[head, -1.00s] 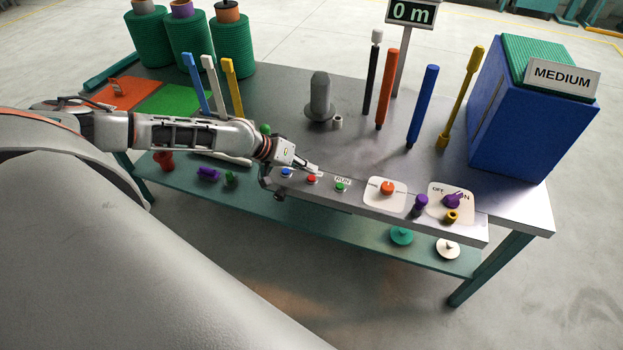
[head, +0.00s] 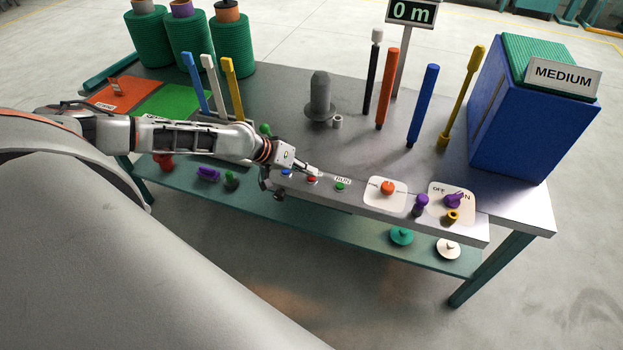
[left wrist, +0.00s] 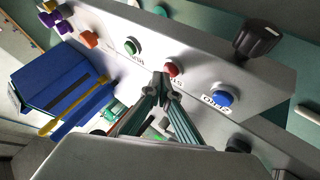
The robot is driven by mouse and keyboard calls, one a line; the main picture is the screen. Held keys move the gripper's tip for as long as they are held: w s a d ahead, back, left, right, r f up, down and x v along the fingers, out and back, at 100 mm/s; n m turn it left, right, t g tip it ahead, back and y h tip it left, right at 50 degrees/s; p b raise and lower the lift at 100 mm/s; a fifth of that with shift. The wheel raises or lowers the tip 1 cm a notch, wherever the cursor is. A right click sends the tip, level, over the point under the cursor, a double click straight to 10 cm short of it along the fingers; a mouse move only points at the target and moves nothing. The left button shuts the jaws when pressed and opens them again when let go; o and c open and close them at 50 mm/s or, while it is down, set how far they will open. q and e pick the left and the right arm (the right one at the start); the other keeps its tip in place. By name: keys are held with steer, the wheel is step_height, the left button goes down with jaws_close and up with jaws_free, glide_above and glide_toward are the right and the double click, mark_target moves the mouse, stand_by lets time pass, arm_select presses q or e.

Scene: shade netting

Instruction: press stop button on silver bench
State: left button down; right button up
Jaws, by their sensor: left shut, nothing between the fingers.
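The silver bench (head: 280,88) carries a sloped front panel with a row of buttons. The red button (head: 312,180) sits between a blue button (head: 287,173) and a green button (head: 340,187). My left gripper (head: 318,172) is shut and empty, its tips just above the red button in the head view. In the left wrist view the closed fingertips (left wrist: 162,82) point at the red button (left wrist: 171,69), very close to it. I cannot tell whether they touch it. The label beside the red button is partly hidden by the fingers. My right gripper is not in view.
An orange button (head: 387,188) and a purple ON/OFF knob (head: 453,200) lie farther right on the panel. A black knob (left wrist: 257,40) juts out near the blue button. Upright coloured rods and a blue box (head: 540,115) stand behind.

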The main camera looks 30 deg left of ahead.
mark_target(309, 178)
arm_select(q)
steer(key=shift+f, duration=0.35)
stand_by(0.3)
steer(key=shift+r, duration=0.1)
steer(key=shift+r+p, duration=0.9)
steer(key=shift+r, duration=0.05)
step_height(309, 178, up, 3)
steer(key=p, duration=0.3)
step_height(309, 178, up, 3)
steer(key=shift+f+p, duration=0.1)
steer(key=shift+p, duration=0.55)
steer(key=shift+d, duration=0.1)
